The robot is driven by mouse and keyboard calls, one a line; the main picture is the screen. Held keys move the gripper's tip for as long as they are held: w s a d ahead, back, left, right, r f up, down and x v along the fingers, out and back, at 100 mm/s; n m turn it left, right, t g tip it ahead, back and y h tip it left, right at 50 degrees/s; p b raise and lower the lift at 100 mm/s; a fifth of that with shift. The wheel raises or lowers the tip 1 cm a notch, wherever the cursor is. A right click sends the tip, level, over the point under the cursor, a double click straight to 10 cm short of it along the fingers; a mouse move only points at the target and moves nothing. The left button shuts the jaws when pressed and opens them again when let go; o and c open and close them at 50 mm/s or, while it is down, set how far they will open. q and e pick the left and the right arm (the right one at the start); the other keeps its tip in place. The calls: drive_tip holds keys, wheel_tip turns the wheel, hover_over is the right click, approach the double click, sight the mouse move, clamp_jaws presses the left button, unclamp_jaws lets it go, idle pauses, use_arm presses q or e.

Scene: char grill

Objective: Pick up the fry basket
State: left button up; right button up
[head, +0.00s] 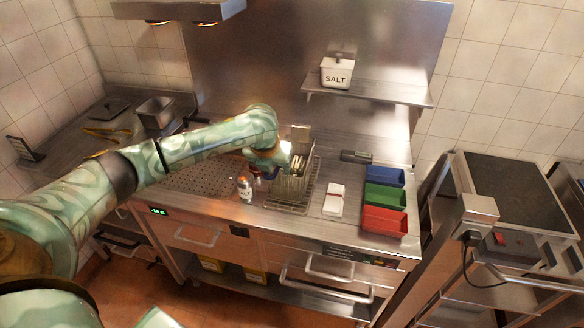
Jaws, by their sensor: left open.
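The fry basket (291,188) is a metal wire basket standing upright on a wire rack (310,198) on the steel counter. My left arm reaches across the counter from the left. My left gripper (282,165) is open at the upper left of the basket, close to its top edge. The wrist hides part of the gripper and part of the basket, and I cannot tell whether the fingers touch it. My right gripper is not in view.
A small bottle (244,187) stands left of the basket. A white packet (334,200) and blue (385,176), green (386,196) and red (384,220) trays lie to the right. A salt box (337,74) sits on the shelf above. A black-topped grill (515,190) stands at far right.

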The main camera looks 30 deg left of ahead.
use_arm(q)
drive_tip(key=shift+x, duration=0.8)
clamp_jaws()
drive_tip(key=shift+r, duration=0.15)
